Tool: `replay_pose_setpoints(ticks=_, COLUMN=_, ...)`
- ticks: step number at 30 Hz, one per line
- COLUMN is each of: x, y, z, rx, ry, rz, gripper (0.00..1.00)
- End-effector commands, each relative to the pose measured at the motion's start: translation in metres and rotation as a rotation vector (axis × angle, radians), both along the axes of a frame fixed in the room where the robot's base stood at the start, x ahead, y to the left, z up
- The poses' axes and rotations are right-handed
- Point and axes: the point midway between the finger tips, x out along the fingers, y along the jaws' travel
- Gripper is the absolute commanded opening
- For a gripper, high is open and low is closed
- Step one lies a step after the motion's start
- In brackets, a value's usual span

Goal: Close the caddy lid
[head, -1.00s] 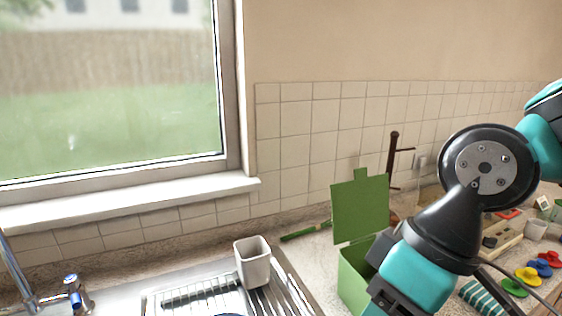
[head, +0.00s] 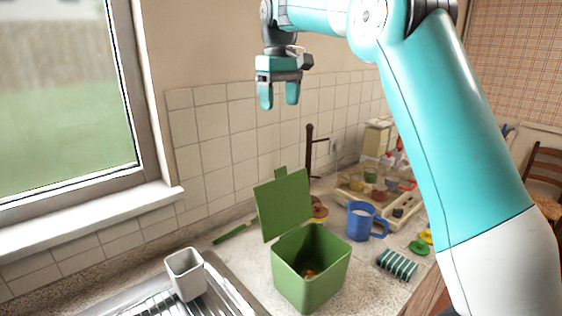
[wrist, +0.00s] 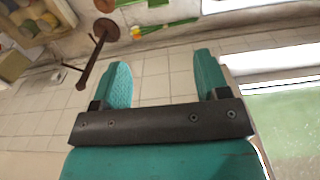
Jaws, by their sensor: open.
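The green caddy (head: 311,284) stands on the counter right of the sink. Its lid (head: 284,206) is open, standing up and tilted back at the caddy's far left side, with a small tab on its top edge. Something orange-brown (head: 309,273) lies inside the caddy. My gripper (head: 279,104) is open and empty, pointing down, high above and behind the lid in front of the tiled wall. In the wrist view the two teal fingers (wrist: 164,82) are apart with nothing between them; the caddy cannot be made out clearly there.
A white-grey cup (head: 186,275) stands at the sink's drainer. A blue mug (head: 361,222), a striped cloth (head: 397,265) and a wooden tray (head: 352,190) are right of the caddy. A dark mug stand (head: 309,150) rises behind the lid. A green-handled item (head: 234,232) lies left of it.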

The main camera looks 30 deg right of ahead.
Motion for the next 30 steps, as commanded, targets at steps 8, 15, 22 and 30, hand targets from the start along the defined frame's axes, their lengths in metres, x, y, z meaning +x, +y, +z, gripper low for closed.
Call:
replay_pose_setpoints(ticks=8, x=0.001, y=-0.004, z=-0.031, rx=0.001, ry=0.007, rz=-0.009, gripper=0.68)
replay_pose_setpoints(ticks=15, x=0.001, y=-0.004, z=-0.085, rx=0.001, ry=0.007, rz=-0.009, gripper=0.68)
replay_pose_setpoints(ticks=22, x=0.001, y=-0.004, z=-0.134, rx=0.001, ry=0.006, rz=-0.009, gripper=0.68)
replay_pose_setpoints(ticks=30, x=0.001, y=-0.004, z=-0.167, rx=0.001, ry=0.002, rz=-0.008, gripper=0.68)
